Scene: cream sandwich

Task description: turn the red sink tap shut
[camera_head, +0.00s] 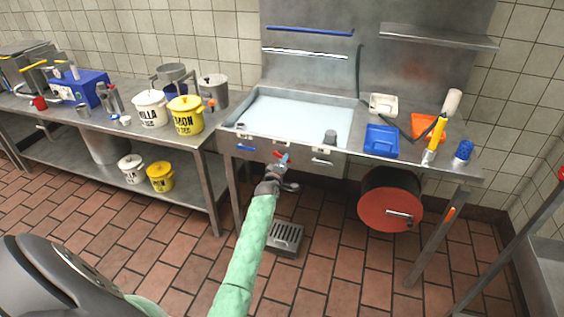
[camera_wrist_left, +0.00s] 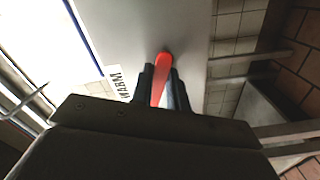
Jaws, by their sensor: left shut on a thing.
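The red tap handle (camera_head: 278,154) is on the front panel of the sink (camera_head: 310,132), below the basin, and shows small in the head view. My left gripper (camera_head: 279,165) reaches up to it at the end of the green-sleeved arm. In the left wrist view the red handle (camera_wrist_left: 160,82) stands between the two dark fingers of my left gripper (camera_wrist_left: 161,76), which are shut on it. A label reading "WARM" (camera_wrist_left: 113,82) is beside it on the panel. The tap's body is mostly hidden by my gripper. My right gripper is in neither view.
A blue handle (camera_head: 246,148) is left of the tap on the panel. A red drum (camera_head: 390,205) hangs under the counter to the right. A yellow bucket (camera_head: 186,116) and a white bucket (camera_head: 151,109) stand on the left table. A floor grate (camera_head: 286,238) lies below.

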